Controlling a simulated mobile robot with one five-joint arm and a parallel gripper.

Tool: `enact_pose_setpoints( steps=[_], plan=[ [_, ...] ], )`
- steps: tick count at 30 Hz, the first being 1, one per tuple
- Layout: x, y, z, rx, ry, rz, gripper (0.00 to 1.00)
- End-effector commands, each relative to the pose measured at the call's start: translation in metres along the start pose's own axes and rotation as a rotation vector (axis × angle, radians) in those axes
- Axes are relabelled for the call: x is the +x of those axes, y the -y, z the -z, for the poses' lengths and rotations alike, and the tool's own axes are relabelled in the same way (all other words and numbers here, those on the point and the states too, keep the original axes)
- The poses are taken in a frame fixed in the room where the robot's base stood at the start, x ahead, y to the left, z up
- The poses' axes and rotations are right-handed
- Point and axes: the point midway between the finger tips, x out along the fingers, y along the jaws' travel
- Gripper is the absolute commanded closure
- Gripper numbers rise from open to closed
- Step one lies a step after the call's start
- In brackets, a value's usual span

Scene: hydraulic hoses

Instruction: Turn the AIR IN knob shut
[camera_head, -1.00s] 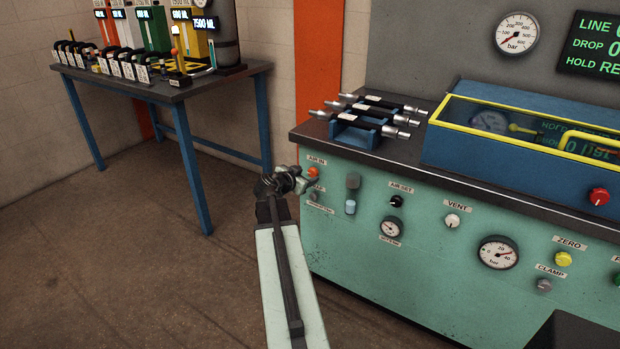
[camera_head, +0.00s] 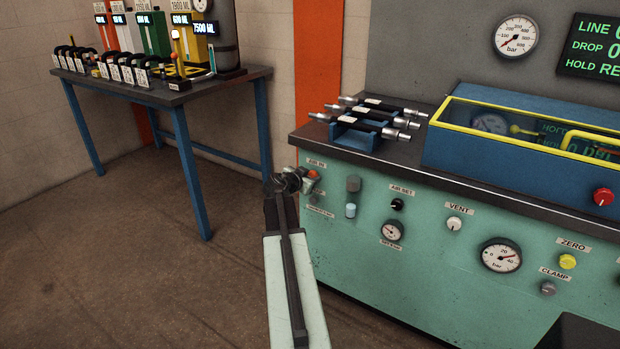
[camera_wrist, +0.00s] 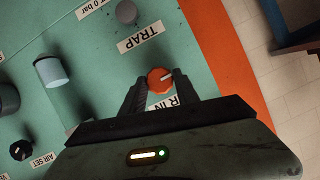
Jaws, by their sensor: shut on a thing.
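The AIR IN knob is a round orange knob (camera_wrist: 160,79) with a pale pointer line. It also shows in the head view (camera_head: 314,174) at the upper left of the green panel, partly hidden by my gripper. My gripper (camera_wrist: 158,84) has its two dark fingers on either side of the knob, shut on it. In the head view, my gripper (camera_head: 300,180) reaches the panel's left end. The AIR IN label (camera_wrist: 177,103) is partly covered by the fingers in the wrist view.
A grey knob (camera_wrist: 127,12) sits beside the TRAP label (camera_wrist: 140,39). A grey-and-blue cylinder (camera_wrist: 50,70) stands out from the panel. The black AIR SET knob (camera_head: 397,204), white VENT knob (camera_head: 453,223) and gauges lie farther right. Open floor is left of the bench.

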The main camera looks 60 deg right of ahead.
Motion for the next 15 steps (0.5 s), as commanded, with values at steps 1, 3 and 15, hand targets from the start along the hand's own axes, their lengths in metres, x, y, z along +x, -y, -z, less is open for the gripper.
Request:
enact_pose_setpoints(
  steps=[1,3,15],
  plan=[
    [0.0015,0.0007,0.0011,-0.009,-0.002,-0.003,1.00],
    [0.0022,0.0014,0.0013,-0.029,-0.003,-0.010,1.00],
    [0.0042,0.0048,0.0004,-0.300,-0.005,-0.122,1.00]
  ],
)
